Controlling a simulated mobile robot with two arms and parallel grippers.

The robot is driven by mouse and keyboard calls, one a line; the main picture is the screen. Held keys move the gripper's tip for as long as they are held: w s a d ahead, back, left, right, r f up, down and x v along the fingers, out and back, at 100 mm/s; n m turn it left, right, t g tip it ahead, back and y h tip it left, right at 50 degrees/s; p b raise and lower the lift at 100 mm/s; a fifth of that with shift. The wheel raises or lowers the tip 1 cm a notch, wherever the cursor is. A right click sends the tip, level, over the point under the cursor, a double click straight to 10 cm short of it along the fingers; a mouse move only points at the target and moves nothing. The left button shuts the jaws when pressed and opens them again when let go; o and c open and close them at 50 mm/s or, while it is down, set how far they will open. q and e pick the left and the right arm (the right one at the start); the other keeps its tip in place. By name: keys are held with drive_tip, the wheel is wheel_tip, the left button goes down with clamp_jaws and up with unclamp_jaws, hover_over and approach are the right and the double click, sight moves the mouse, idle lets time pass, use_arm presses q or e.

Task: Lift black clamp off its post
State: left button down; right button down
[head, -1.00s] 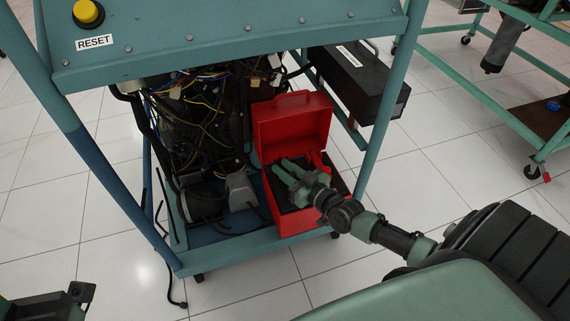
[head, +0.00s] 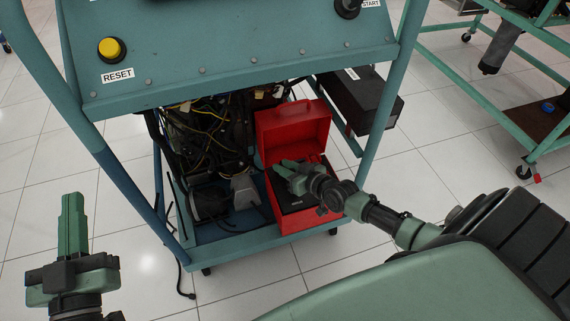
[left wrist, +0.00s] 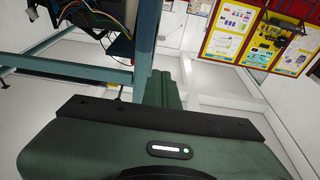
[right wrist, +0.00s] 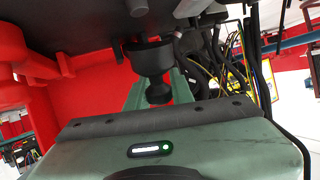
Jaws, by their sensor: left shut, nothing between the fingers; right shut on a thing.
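The red toolbox (head: 292,125) stands open on the lower shelf of the blue engine trainer, with a dark insert inside. My right gripper (head: 290,167) is over the toolbox, with its fingers closed. In the right wrist view, a black stepped, rounded part (right wrist: 153,60), which looks like the black clamp, sits at the green fingers (right wrist: 150,92), below a large dark surface. The right gripper is shut on it. The post cannot be made out clearly, and the fingers hide part of the grip. My left gripper (head: 73,212) is shut and empty at the lower left, away from the trainer.
The engine trainer's panel (head: 220,60) overhangs the toolbox, with a yellow reset button (head: 110,48). Wiring (head: 205,135) and a grey part (head: 245,190) lie left of the toolbox. A black box (head: 358,100) is mounted at right. White floor is free in front.

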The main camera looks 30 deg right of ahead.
drive_tip(key=shift+w+d+r+g+p, duration=0.15)
drive_tip(key=shift+w+r+g+p, duration=0.45)
drive_tip(key=shift+p, duration=0.6)
drive_tip(key=shift+w+d+m+g+p, duration=0.1)
drive_tip(key=shift+w+m+g+p, duration=0.15)
drive_tip(key=shift+g+p, duration=0.35)
drive_tip(key=shift+w+d+r+m+g+p, duration=0.15)
drive_tip(key=shift+w+g+p, duration=0.15)
drive_tip(key=shift+g, duration=0.2)
drive_tip(key=shift+w+r+m+g+p, duration=0.1)
drive_tip(key=shift+w+g+p, duration=0.1)
drive_tip(key=shift+w+g, duration=0.4)
drive_tip(key=shift+g, duration=0.2)
drive_tip(key=shift+w+f, duration=0.1)
drive_tip(key=shift+f, duration=0.05)
drive_tip(key=shift+w+d, duration=0.15)
drive_tip(key=shift+w, duration=0.15)
use_arm(q)
drive_tip(key=s+a+f+g+y, duration=0.1)
drive_tip(key=s+f+g, duration=0.3)
drive_tip(key=f, duration=0.5)
drive_tip(key=s+a+f+g+y, duration=0.2)
drive_tip(key=s+a+f+g, duration=0.1)
drive_tip(key=f+g, duration=0.4)
drive_tip(key=shift+s+a+f+n+g+y+b, duration=0.35)
drive_tip(key=shift+s+f, duration=0.2)
drive_tip(key=shift+f, duration=0.4)
use_arm(e)
drive_tip(key=shift+w+d, duration=0.15)
drive_tip(key=shift+w, duration=0.25)
